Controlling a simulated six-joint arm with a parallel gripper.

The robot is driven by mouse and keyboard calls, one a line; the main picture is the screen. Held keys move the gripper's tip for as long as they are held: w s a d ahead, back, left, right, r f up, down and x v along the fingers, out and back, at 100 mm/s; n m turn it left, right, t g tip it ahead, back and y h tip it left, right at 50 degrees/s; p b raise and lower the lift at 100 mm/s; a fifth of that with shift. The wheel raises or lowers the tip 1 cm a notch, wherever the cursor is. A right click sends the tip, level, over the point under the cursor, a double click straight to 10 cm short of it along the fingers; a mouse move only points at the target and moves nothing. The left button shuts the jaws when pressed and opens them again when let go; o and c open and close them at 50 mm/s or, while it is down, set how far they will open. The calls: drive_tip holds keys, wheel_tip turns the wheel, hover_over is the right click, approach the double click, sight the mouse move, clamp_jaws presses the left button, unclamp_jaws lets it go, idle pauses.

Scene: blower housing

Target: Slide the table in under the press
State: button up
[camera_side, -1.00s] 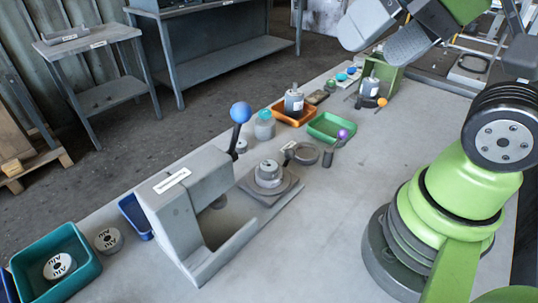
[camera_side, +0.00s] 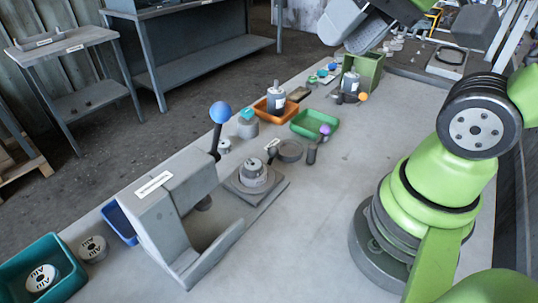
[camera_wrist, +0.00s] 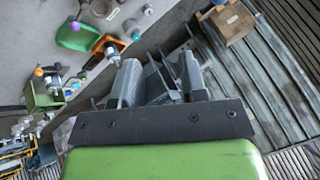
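The press (camera_side: 168,212) is a grey C-shaped frame with a blue-knobbed lever (camera_side: 218,113), standing on the bench at lower centre left in the side view. The table (camera_side: 276,192) is a flat square grey plate beside the press, on its right, outside the frame's mouth. A round stepped metal part (camera_side: 253,175) sits on it. A short handle rises at its far side. My gripper (camera_wrist: 160,78) is open and empty in the wrist view, its two fingers apart. In the side view it is high at the top, far from the table, its fingertips unclear.
Beyond the table lie a dark ring (camera_side: 290,151), a purple-knobbed lever (camera_side: 325,130), a green tray (camera_side: 303,122), an orange tray (camera_side: 263,110) and a green box (camera_side: 373,69). A teal bin (camera_side: 67,287) is lower left. Bench right of the table is clear.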

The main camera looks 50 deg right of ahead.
drive_tip(key=w+m, duration=0.1)
drive_tip(key=w+d+m+g, duration=0.1)
drive_tip(key=w+d+g, duration=0.1)
drive_tip(key=w, duration=0.1)
drive_tip(key=shift+d+f+m, duration=0.1)
drive_tip(key=shift+f+m, duration=0.3)
clamp_jaws()
drive_tip(key=w+d+f+m+g+y, duration=0.2)
drive_tip(key=w+d+f+m+y, duration=0.15)
drive_tip(key=d+f+m, duration=0.4)
drive_tip(key=w+d+f+m+g+y, duration=0.1)
drive_tip(key=w+d+f+m+y, duration=0.3)
drive_tip(key=d+f, duration=0.6)
drive_tip(key=shift+m+h, duration=0.45)
drive_tip(key=shift+h, duration=0.3)
drive_tip(key=x, duration=1.1)
drive_tip(key=shift+s+a+r, duration=0.15)
drive_tip(key=shift+s+a, duration=0.05)
drive_tip(key=shift+a, duration=0.15)
drive_tip(key=shift+w+a, duration=0.25)
drive_tip(key=shift+a, duration=0.95)
drive_tip(key=shift+w+a, duration=0.15)
drive_tip(key=shift+a, duration=0.45)
